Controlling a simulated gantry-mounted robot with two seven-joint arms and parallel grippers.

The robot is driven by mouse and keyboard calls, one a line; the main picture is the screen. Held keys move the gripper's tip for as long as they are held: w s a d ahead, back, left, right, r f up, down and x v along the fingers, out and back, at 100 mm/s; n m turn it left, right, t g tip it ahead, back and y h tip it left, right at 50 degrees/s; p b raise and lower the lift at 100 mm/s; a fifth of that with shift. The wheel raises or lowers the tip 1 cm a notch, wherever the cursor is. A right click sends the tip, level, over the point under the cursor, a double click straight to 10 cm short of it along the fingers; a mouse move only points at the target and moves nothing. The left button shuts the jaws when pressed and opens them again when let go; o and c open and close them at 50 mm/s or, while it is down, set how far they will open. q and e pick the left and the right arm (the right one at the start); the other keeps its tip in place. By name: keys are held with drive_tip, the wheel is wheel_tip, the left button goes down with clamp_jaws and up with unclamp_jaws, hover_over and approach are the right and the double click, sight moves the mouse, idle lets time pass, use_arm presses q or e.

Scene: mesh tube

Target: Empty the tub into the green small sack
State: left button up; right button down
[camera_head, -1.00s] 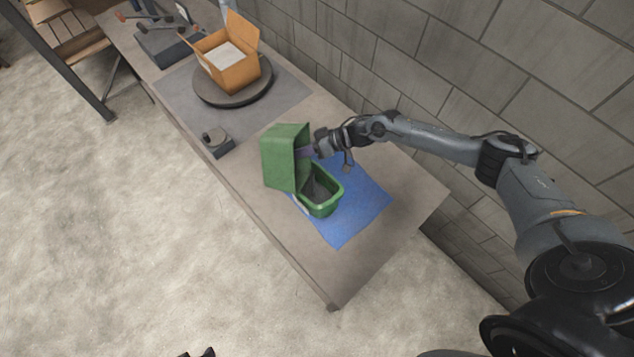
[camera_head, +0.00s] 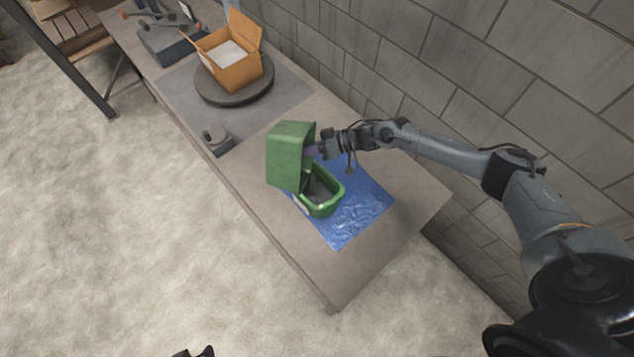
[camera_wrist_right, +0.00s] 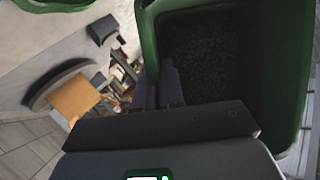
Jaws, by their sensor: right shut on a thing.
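The green tub (camera_head: 286,155) is tilted onto its side above the blue mat. My right gripper (camera_head: 318,149) is shut on its wall, and purple-grey fingers show at the opening. In the right wrist view the tub (camera_wrist_right: 146,40) is large, and its inside looks dark and grainy. I cannot tell whether that is contents. The green small sack (camera_head: 327,210) looks like an open container with a rounded rim, standing upright on the mat just below the tub, with a dark inside. A dark tip at the bottom edge, likely my left gripper (camera_head: 196,352), is far from both.
The blue mat (camera_head: 360,215) lies on the long table (camera_head: 410,185) against a brick wall. Further along are a small grey item (camera_head: 217,140), an orange box (camera_head: 235,72) on a round turntable (camera_head: 233,98), and tools at the far end. The near table corner is clear.

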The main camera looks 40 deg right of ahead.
use_arm(q)
drive_tip(key=shift+d+f+b, duration=0.4)
drive_tip(key=shift+f+b, duration=0.05)
drive_tip(key=shift+f, duration=0.05)
use_arm(e)
drive_tip(key=shift+s+d+y, duration=0.1)
drive_tip(key=shift+s+y, duration=0.05)
drive_tip(key=shift+y, duration=0.15)
use_arm(q)
drive_tip(key=shift+d+f+b, duration=0.1)
drive_tip(key=shift+f+b, duration=0.6)
use_arm(e)
drive_tip(key=shift+s+d+r+t+y, duration=0.2)
drive_tip(key=shift+s+t+y, duration=0.1)
drive_tip(key=shift+t, duration=0.3)
